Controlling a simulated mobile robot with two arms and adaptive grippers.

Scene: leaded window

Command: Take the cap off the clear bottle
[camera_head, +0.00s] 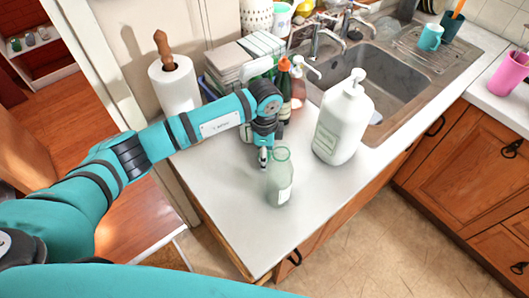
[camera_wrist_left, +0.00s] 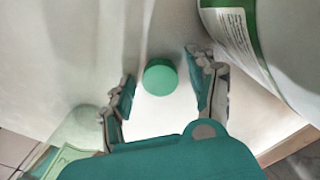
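The clear bottle (camera_head: 280,183), pale green glass with a label, stands upright on the counter in the head view. Its neck looks open, with no cap on it. Part of it shows at the lower left of the left wrist view (camera_wrist_left: 72,145). A round green cap (camera_wrist_left: 160,77) is apart from the bottle in the wrist view, seemingly on the counter. My left gripper (camera_head: 264,157) points down right beside the bottle. In the wrist view its fingers (camera_wrist_left: 162,90) are open, with the cap between them and gaps on both sides. The cap is hidden in the head view.
A large white pump bottle (camera_head: 343,120) stands right of the clear bottle. Several smaller bottles (camera_head: 298,85), a box of tiles (camera_head: 235,60) and a paper roll (camera_head: 175,88) stand behind my arm. The sink (camera_head: 385,75) is beyond. The front counter (camera_head: 235,215) is clear.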

